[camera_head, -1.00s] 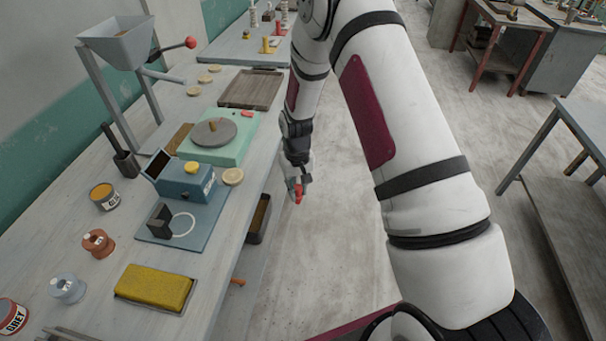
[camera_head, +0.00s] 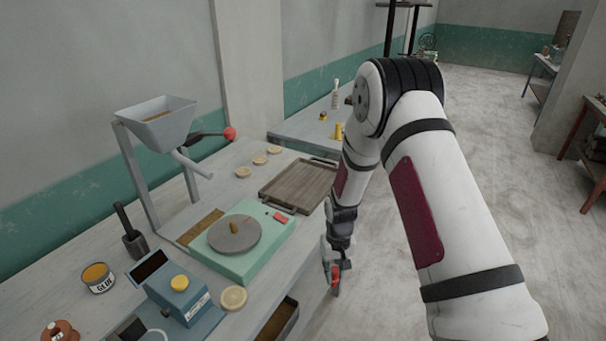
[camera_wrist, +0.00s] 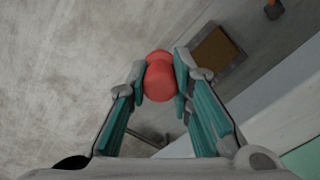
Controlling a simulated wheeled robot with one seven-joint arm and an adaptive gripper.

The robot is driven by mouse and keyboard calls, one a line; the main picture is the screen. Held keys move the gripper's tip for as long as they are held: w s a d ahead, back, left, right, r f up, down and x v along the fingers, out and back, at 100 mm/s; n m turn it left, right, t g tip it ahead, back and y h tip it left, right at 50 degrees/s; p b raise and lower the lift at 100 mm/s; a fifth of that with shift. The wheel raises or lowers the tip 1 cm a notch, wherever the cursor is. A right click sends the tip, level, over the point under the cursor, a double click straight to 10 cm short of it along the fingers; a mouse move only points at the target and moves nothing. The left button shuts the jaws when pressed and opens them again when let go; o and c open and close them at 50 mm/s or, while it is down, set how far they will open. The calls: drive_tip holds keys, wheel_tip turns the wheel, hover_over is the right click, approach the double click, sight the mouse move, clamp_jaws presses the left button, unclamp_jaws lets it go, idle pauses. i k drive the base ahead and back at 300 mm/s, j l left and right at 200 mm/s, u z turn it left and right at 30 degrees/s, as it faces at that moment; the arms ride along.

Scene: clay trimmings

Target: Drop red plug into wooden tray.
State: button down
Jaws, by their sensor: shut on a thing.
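My gripper (camera_head: 335,273) hangs just off the right edge of the workbench. It is shut on the red plug (camera_wrist: 160,78), which shows between its two fingers in the wrist view. In the head view the plug (camera_head: 335,277) shows as a small red piece at the fingertips. The wooden tray (camera_head: 298,186) lies flat on the bench, left of and beyond my gripper. It looks empty; my arm stands close to its right side.
A green scale (camera_head: 275,235) with a round grey plate stands on the bench in front of the tray. A blue box (camera_head: 179,294), glue can (camera_head: 98,278) and hopper stand (camera_head: 130,165) are nearer or left. An open drawer (camera_head: 277,320) juts below the bench edge.

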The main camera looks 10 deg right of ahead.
sight(295, 187)
drive_tip(key=i+l+u, duration=0.1)
drive_tip(key=l, duration=0.25)
drive_tip(key=i+l+u, duration=0.1)
drive_tip(key=i+l, duration=0.15)
drive_tip(key=l, duration=0.15)
drive_tip(key=i+l+u, duration=0.1)
drive_tip(key=l, duration=0.3)
drive_tip(key=i+l+u, duration=0.1)
drive_tip(key=l, duration=0.3)
drive_tip(key=i+l+u, duration=0.1)
drive_tip(key=l, duration=0.35)
drive_tip(key=i, duration=0.1)
